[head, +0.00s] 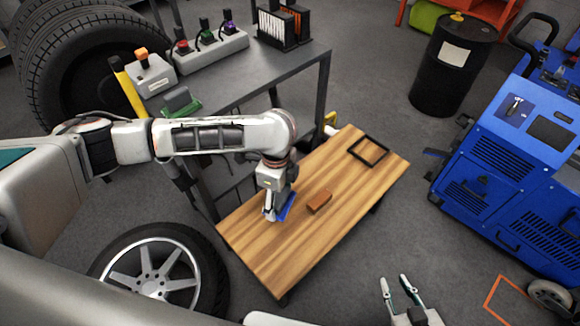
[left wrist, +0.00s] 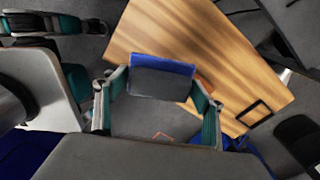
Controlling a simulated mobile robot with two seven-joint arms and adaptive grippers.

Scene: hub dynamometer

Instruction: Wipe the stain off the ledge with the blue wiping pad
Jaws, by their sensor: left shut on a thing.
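The blue wiping pad (head: 286,207) is held in my left gripper (head: 272,211), low over the left part of a wooden top (head: 262,256), which I take as the ledge. Whether the pad touches the wood cannot be told. In the left wrist view the pad (left wrist: 161,67), blue with a grey face, sits between the two fingers. The wooden top (left wrist: 205,35) lies behind it. My right gripper (head: 397,285) is open and empty at the bottom, off the wooden top.
A grey metal table (head: 290,66) stands behind, a wheel (head: 215,270) at front left, and a blue machine (head: 490,165) at right.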

